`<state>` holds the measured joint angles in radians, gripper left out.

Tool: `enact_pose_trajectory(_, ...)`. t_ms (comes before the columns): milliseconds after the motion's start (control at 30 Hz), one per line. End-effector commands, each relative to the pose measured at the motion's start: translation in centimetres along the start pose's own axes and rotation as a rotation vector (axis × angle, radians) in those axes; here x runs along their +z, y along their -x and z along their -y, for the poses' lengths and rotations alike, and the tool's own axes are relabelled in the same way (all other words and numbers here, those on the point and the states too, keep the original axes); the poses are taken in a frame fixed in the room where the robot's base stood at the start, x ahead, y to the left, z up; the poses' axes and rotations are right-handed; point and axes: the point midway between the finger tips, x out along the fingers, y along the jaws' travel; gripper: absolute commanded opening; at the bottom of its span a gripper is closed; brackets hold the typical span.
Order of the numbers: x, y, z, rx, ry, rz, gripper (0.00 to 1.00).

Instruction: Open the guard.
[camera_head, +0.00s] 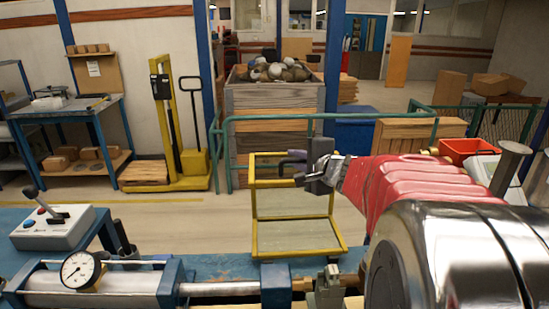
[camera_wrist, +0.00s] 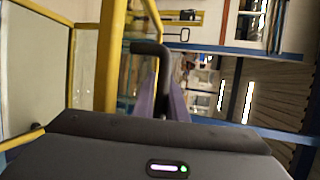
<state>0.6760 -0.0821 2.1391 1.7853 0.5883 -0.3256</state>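The guard is a yellow frame (camera_head: 252,205) with clear panes, standing over the bench in the middle of the head view. Its yellow post (camera_wrist: 110,55) also shows at the left of the wrist view. My gripper (camera_head: 296,167) is at the guard's upper part, reaching in from the right. In the wrist view, a dark bent bar (camera_wrist: 150,47), seemingly the guard's handle, runs down between my purple fingers (camera_wrist: 165,98). The fingers look close to the bar on both sides. I cannot tell whether they grip it.
On the bench are a cylinder with a dial gauge (camera_head: 81,270), a metal rod (camera_head: 220,288) and a clamp (camera_head: 328,288). A control box (camera_head: 52,230) with a lever stands at left. A red bin (camera_head: 468,150) is at right. Green railing (camera_head: 330,117) stands behind the guard.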

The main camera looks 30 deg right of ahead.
Motion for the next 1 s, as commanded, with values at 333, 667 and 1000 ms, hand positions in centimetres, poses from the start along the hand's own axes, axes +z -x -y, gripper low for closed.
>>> enact_pose_trajectory(333, -0.2, 0.1, -0.1, 0.002, -0.002, -0.004, 0.0)
enact_pose_trajectory(667, -0.2, 0.3, -0.1, 0.002, -0.002, -0.006, 0.0)
enact_pose_trajectory(1000, 0.8, 3.4, -0.1, -0.001, -0.002, -0.008, 0.0)
